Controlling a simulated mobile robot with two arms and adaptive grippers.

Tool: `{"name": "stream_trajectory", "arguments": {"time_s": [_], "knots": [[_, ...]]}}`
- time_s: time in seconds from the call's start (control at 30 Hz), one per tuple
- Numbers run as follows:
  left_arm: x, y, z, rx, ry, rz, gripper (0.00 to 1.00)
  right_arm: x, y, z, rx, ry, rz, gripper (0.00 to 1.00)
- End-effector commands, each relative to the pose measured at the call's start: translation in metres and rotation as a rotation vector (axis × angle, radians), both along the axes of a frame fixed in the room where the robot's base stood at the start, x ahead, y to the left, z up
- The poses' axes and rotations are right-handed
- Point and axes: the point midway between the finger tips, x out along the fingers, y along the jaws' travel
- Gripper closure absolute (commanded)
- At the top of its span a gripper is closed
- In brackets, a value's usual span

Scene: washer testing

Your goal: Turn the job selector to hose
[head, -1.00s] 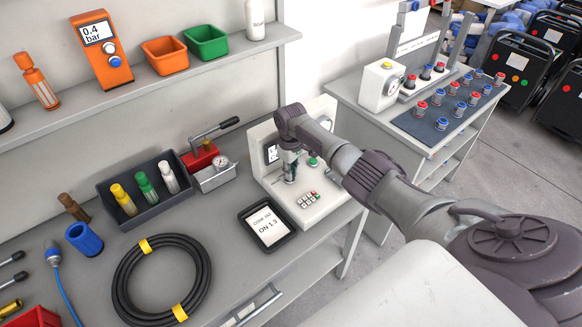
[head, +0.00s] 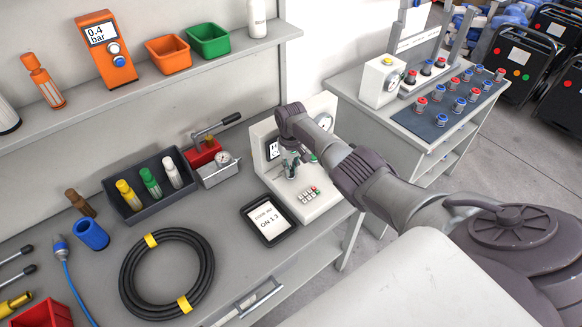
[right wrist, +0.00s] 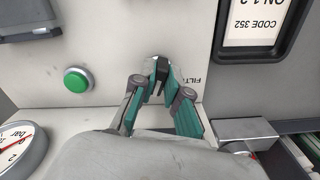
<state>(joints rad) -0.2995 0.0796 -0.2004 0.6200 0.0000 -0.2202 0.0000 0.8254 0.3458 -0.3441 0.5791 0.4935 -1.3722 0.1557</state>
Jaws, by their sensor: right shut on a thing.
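The job selector is a small dark knob (right wrist: 159,76) on the pale panel of the test console (head: 312,204). A partly covered label beginning "FILT" shows beside it in the right wrist view. My right gripper (right wrist: 160,84) is shut on the knob, with its teal fingers on both sides of it. In the head view my right gripper (head: 291,164) reaches down to the console, and its fingers hide the knob. The selector's exact pointing and the hose label cannot be made out. My left gripper is not in view.
A green button (right wrist: 77,79) and a dial gauge (right wrist: 20,147) lie close to my right gripper. A coiled black hose (head: 206,270) lies on the bench.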

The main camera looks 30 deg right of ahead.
Motion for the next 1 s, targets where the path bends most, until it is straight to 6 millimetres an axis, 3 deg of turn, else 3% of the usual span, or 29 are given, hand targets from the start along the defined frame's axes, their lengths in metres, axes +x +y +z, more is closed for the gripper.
{"name": "stream_trajectory", "arguments": {"time_s": [0.37, 0.4, 0.53, 0.87, 1.0], "knots": [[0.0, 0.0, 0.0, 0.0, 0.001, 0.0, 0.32, 0.001, 0.0, 0.001, -0.001, -0.003, -0.003, 1.0], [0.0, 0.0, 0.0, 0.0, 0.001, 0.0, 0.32, 0.001, 0.0, 0.001, 0.0, -0.003, -0.003, 0.83], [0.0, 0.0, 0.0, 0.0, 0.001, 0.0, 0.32, 0.001, 0.0, 0.001, -0.001, -0.002, -0.003, 0.62], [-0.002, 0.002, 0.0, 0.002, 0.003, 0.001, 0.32, 0.001, 0.0, 0.002, -0.001, -0.002, -0.003, 0.61], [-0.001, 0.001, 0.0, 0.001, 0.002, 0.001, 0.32, 0.001, 0.0, 0.013, 0.0, -0.003, -0.001, 0.61]]}}
